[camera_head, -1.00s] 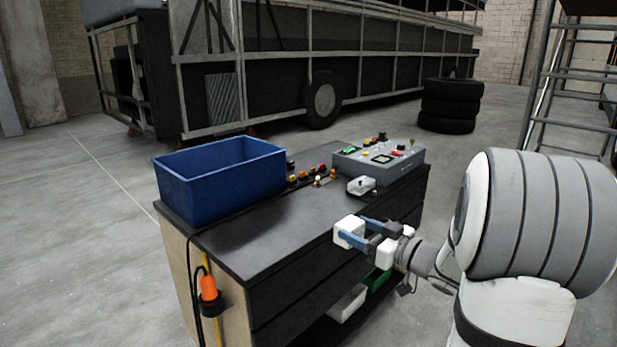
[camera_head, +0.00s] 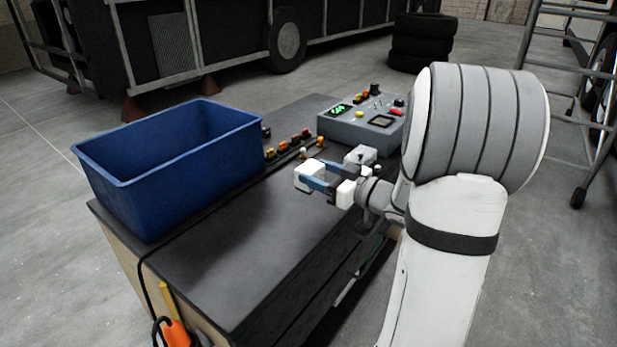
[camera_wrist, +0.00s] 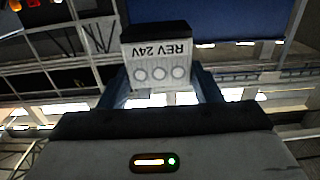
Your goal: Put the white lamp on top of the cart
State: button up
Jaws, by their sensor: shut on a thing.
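The white lamp (camera_head: 309,177) is a small white block between my blue fingertips in the head view. In the wrist view the lamp (camera_wrist: 160,58) shows its white face with three round marks, upside-down "REV 24V" lettering and a dark end. My gripper (camera_head: 319,183) is shut on it. The cart (camera_head: 232,245) has a black top and drawers along its side. My gripper and the lamp appear over the right part of the top. I cannot tell how high the lamp is above it.
A blue bin (camera_head: 165,165) stands on the cart's left. A row of small coloured lamps (camera_head: 292,146), a grey control box (camera_head: 362,124) and a small white-grey block (camera_head: 360,155) are at the back and right. The front top is clear. An orange-handled tool (camera_head: 177,333) hangs at the left end.

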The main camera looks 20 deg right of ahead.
jog(key=shift+f+b, duration=0.55)
jog(key=shift+f, duration=2.9)
jog(key=shift+f, duration=0.25)
jog(key=o, duration=1.1)
jog(key=shift+c, duration=0.2)
jog(key=shift+s+d+r, duration=0.15)
jog(key=shift+r, duration=0.15)
jog(key=v, duration=1.1)
jog(key=shift+s+d, duration=0.2)
jog(key=shift+s, duration=0.05)
